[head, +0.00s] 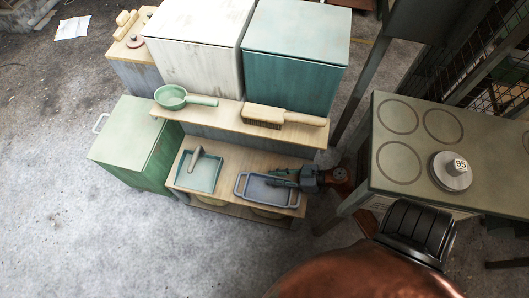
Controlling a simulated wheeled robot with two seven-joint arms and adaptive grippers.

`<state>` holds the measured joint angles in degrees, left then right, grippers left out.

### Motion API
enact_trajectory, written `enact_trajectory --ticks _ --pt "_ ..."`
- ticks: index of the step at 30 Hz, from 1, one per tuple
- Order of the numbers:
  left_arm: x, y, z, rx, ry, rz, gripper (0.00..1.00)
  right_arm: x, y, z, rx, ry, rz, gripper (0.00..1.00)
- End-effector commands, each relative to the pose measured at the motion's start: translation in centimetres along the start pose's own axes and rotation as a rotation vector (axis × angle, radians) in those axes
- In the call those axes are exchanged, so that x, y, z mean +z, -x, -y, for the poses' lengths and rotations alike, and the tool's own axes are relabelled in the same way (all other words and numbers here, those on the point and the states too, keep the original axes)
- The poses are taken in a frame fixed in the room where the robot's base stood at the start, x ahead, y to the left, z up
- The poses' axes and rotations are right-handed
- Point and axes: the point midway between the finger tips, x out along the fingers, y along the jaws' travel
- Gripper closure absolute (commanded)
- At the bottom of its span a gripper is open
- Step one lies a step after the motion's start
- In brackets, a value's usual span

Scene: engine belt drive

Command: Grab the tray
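A blue-grey tray (258,194) with a raised rim and a loop handle at each short end lies on the lower wooden shelf of a small bench. My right gripper (274,177) comes in from the right and reaches over the right part of this tray, hiding some of its far edge. Its two fingers point left and look spread apart, with nothing seen between them. I cannot tell whether the fingers touch the tray. My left gripper is out of view.
Left of the tray, a teal shallow pan (205,183) holds a small scoop (196,158).

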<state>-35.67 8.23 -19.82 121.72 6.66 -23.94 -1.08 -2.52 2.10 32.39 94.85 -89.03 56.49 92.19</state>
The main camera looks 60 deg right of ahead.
Motion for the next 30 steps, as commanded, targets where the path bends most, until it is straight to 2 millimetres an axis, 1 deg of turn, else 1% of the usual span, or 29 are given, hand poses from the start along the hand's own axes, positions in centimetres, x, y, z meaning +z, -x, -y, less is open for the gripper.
enact_trajectory --ticks 7,17,30 --pt "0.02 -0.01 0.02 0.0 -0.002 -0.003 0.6 -0.1 -0.07 0.0 0.0 0.001 -0.001 0.78" --pt "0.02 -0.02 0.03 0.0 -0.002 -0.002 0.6 -0.06 -0.07 0.0 0.0 0.001 0.0 1.0" --pt "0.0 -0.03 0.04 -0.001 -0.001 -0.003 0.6 -0.08 -0.07 0.0 0.0 0.001 -0.001 1.0"
